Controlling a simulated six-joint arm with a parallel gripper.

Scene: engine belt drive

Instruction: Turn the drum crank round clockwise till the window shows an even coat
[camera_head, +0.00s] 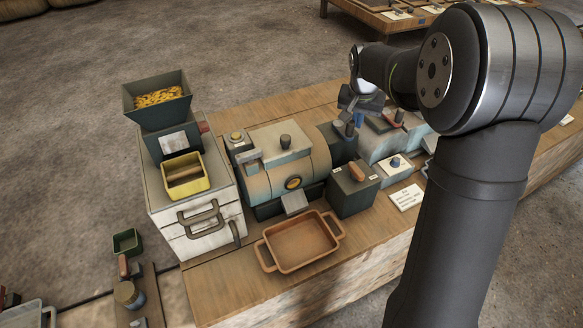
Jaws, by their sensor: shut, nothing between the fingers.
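The drum machine (270,185), a weathered teal and orange rounded housing, stands mid-bench. Its small round window (293,183) is on the front; the coat inside is too small to judge. A dark block (338,147) adjoins the drum's right end, with a short dark upright handle (349,129) that looks like the crank. My gripper (358,112) is shut and empty, pointing down close above and behind this handle. I cannot tell whether it touches the handle. Part of the crank area is hidden by my gripper.
A hopper of yellow pieces (158,97) and a yellow bin (184,176) top a white cabinet (205,245) at left. An orange tray (300,243) sits in front of the drum. A dark box with an orange-handled lever (356,172) stands right. More bench machines stand behind my arm.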

